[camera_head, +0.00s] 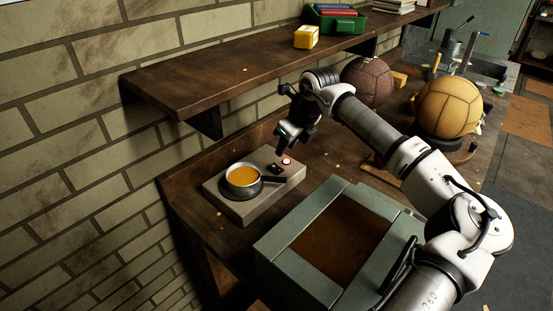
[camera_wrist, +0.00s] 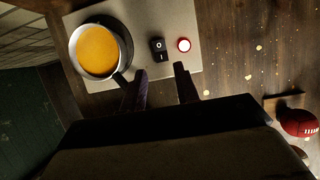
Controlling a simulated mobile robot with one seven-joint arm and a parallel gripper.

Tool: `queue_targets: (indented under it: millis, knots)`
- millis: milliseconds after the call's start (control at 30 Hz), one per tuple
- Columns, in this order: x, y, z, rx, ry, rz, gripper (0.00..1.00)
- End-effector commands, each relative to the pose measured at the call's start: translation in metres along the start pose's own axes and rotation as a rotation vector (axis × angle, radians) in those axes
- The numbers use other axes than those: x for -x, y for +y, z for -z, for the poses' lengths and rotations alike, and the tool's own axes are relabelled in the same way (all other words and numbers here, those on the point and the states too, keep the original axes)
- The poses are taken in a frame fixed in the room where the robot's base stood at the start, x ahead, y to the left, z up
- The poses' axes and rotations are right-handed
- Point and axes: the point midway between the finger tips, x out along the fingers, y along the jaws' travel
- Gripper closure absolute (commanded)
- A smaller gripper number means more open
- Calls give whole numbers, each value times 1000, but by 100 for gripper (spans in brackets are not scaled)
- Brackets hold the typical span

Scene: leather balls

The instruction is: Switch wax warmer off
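The wax warmer (camera_head: 225,204) is a pale box on the wooden bench, with a pot of orange wax (camera_head: 243,175) on its left part. The pot (camera_wrist: 98,48) has a dark handle toward my gripper. My gripper (camera_wrist: 160,82) has its two fingers apart with nothing between them, just short of the switch. In the head view my gripper (camera_head: 284,146) hangs above the warmer's back right end.
A grey-green open frame or box (camera_head: 280,246) stands in front right of the warmer. A shelf (camera_head: 215,82) overhangs the bench behind, holding a yellow box (camera_head: 306,37) and a green bin (camera_head: 336,22). A brown ball (camera_head: 368,80) and a tan ball (camera_head: 447,106) are to the right.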

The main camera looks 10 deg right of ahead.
Motion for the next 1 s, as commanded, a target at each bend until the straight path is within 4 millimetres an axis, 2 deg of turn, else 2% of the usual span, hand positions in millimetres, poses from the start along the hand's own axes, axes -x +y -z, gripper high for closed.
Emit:
queue_targets:
  millis: [200,400,600,833,1000]
  knots:
    - [-43,1,-2,-1,0,-5,69]
    - [-72,1,-1,-1,-1,-3,69]
    - [-83,0,0,0,-1,-1,69]
    - [-84,0,0,0,-1,0,69]
    - [-84,0,0,0,-1,-1,90]
